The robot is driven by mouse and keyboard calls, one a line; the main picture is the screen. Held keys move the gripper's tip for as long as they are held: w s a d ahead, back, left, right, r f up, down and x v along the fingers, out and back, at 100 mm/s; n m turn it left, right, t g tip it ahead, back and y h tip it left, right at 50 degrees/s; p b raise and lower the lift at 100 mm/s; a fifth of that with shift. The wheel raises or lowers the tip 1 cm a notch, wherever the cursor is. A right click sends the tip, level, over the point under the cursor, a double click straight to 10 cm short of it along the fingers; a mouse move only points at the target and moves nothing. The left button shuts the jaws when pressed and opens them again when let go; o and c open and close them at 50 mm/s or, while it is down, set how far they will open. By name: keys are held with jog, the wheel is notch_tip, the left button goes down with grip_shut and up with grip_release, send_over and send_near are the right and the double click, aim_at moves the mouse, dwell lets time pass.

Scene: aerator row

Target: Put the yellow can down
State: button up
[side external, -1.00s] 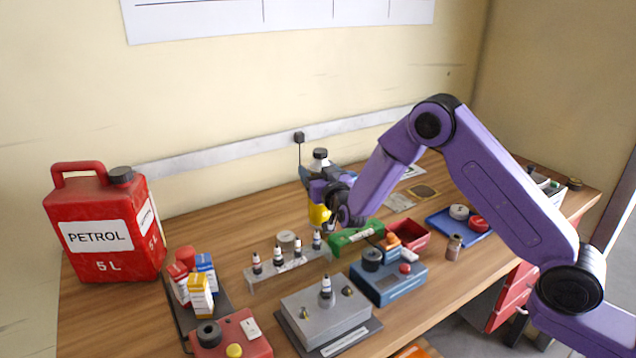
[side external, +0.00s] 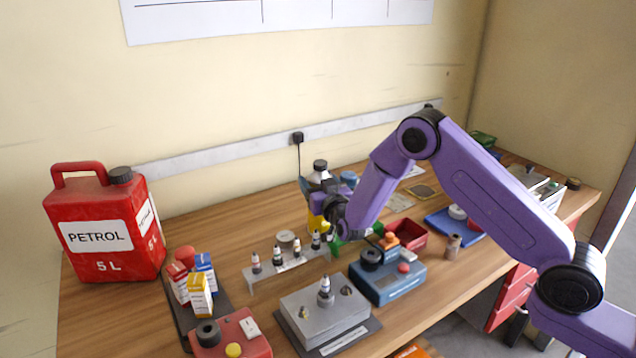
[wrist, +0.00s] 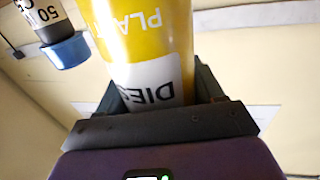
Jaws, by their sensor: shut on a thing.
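The yellow can (side external: 317,222) is at the back middle of the wooden table, partly hidden behind my gripper (side external: 328,204). In the wrist view the can (wrist: 150,35) is large, with a white label reading "DIE" in part. It sits between the two dark fingers of my gripper (wrist: 160,98), which is shut on it. I cannot tell whether its base touches the table; the base is hidden or out of view.
A bottle with a dark cap (side external: 320,165) stands close behind the can. A blue-capped bottle (wrist: 68,50) shows beside the can in the wrist view. A rack of small vials (side external: 287,260) is in front. A red petrol can (side external: 103,225) stands at left.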

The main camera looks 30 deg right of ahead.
aim_at(321, 165)
jog(key=o, duration=1.5)
jog(key=shift+s+f, duration=0.1)
jog(key=shift+f, duration=0.65)
jog(key=shift+c, duration=0.2)
jog(key=shift+a, duration=0.1)
jog(key=shift+r, duration=0.45)
jog(key=s+r, duration=0.1)
jog(key=r, duration=0.3)
jog(key=s+r, duration=0.1)
jog(key=r, duration=0.1)
jog(key=shift+s+a+r, duration=0.1)
jog(key=shift+s+a, duration=0.15)
jog(key=shift+s, duration=0.1)
jog(key=shift+r, duration=0.7)
